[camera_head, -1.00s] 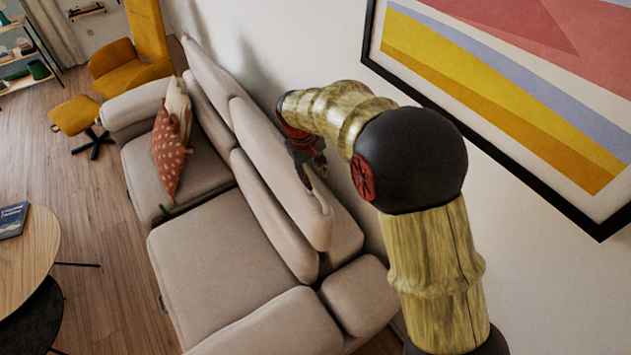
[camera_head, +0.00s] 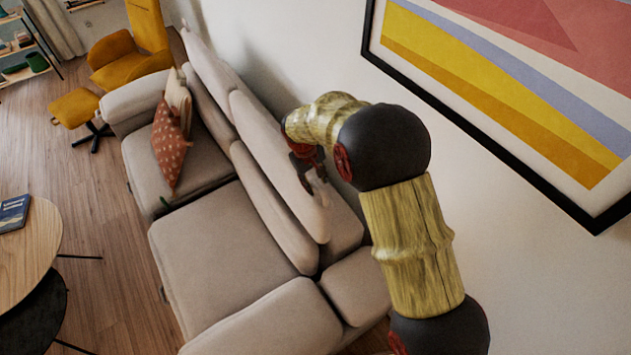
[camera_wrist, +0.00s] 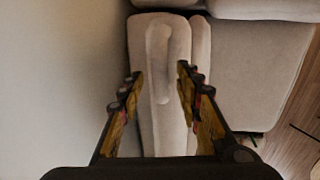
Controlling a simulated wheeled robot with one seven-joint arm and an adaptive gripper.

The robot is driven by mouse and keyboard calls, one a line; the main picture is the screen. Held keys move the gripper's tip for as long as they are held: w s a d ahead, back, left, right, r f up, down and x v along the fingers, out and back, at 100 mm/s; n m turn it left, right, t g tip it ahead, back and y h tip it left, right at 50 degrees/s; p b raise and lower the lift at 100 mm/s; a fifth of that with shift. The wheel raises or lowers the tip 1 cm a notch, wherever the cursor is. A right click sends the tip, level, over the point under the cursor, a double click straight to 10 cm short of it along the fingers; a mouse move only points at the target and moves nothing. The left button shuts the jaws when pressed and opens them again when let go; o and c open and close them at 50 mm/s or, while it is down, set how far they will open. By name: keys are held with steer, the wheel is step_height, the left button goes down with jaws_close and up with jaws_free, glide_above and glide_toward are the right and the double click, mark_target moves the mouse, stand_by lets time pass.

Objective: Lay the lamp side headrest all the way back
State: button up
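The beige sofa has two upright headrests along its back: a near one (camera_head: 283,160) and a far one (camera_head: 205,65). No lamp shows, so I cannot confirm which is the lamp side. My gripper (camera_head: 314,183) is over the wall-side top edge of the near headrest. In the wrist view, my gripper (camera_wrist: 158,75) is open, with one finger on each side of the pale headrest (camera_wrist: 160,115). I cannot tell whether the fingers touch it. My gripper partly hides the headrest's upper edge in the head view.
The wall with a framed picture (camera_head: 540,120) stands close behind the sofa. Cushions (camera_head: 170,145) lie on the far seat. A round wooden table (camera_head: 30,250) is at the left, and a mustard armchair (camera_head: 125,55) at the back. The near seat (camera_head: 220,240) is clear.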

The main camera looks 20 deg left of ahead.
steer(key=shift+c, duration=0.7)
jaws_close()
